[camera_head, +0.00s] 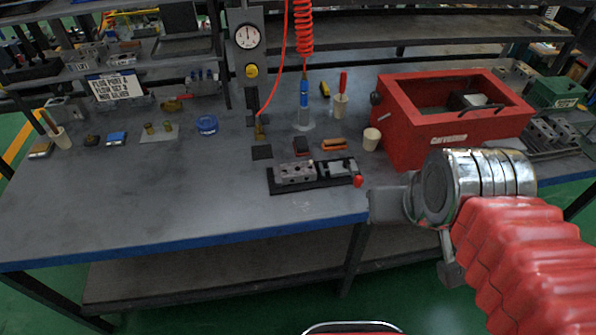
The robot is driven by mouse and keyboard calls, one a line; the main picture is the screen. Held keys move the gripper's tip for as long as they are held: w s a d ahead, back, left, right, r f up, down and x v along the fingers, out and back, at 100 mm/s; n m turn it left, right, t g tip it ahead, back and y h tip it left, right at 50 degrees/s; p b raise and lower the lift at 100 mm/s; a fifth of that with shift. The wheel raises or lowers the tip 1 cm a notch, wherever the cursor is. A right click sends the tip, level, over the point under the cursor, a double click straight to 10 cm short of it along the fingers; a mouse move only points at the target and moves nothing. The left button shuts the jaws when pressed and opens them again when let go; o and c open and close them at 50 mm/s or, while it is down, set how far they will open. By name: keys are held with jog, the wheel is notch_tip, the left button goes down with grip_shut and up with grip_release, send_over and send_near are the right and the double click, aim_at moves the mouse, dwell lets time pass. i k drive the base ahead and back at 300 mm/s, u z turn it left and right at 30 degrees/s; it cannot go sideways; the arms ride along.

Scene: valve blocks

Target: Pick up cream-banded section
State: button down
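No section with a clear cream band can be made out at this size. A grey valve block section (295,173) with holes on top sits at the left of a black fixture (317,186) near the front middle of the bench. Another, darker grey part (338,166) sits at the fixture's right, beside a small red knob (358,181). My gripper (384,205) is right of and in front of the fixture, by the bench's front edge, apart from the sections. Its fingers are not clearly seen, so open or shut cannot be told.
A large red open box (447,135) stands at the right, with a cream cup (371,139) beside it. A red coiled hose with a blue tool (304,92) hangs behind the fixture. More grey blocks (547,132) sit far right. The bench's front left (140,205) is clear.

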aim_at(304, 171)
jog(key=u, duration=1.55)
jog(key=i, duration=1.05)
jog(key=u, duration=0.8)
